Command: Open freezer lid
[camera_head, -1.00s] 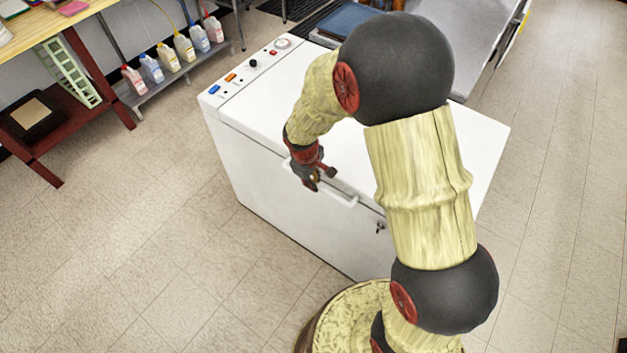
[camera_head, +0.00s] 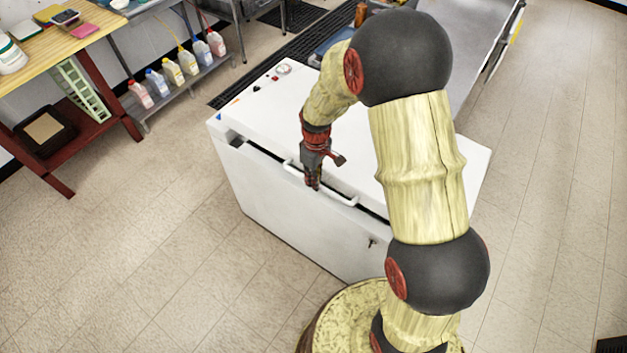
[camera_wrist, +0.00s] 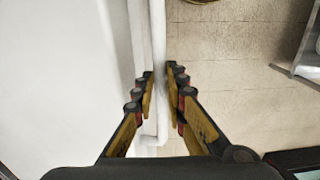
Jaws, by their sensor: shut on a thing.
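The white chest freezer (camera_head: 290,220) stands in the middle of the head view. Its lid (camera_head: 262,128) is raised a little, with a dark gap along the front edge. The white bar handle (camera_head: 342,198) runs along the lid's front edge. The lid also shows at the left of the wrist view (camera_wrist: 60,80). The inside of the freezer is hidden.
A wooden table (camera_head: 50,50) with a red frame stands at the left. A low shelf with several bottles (camera_head: 172,72) is behind it. A metal counter (camera_head: 480,40) stands behind the freezer. The tiled floor (camera_head: 160,230) in front and at the left is clear.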

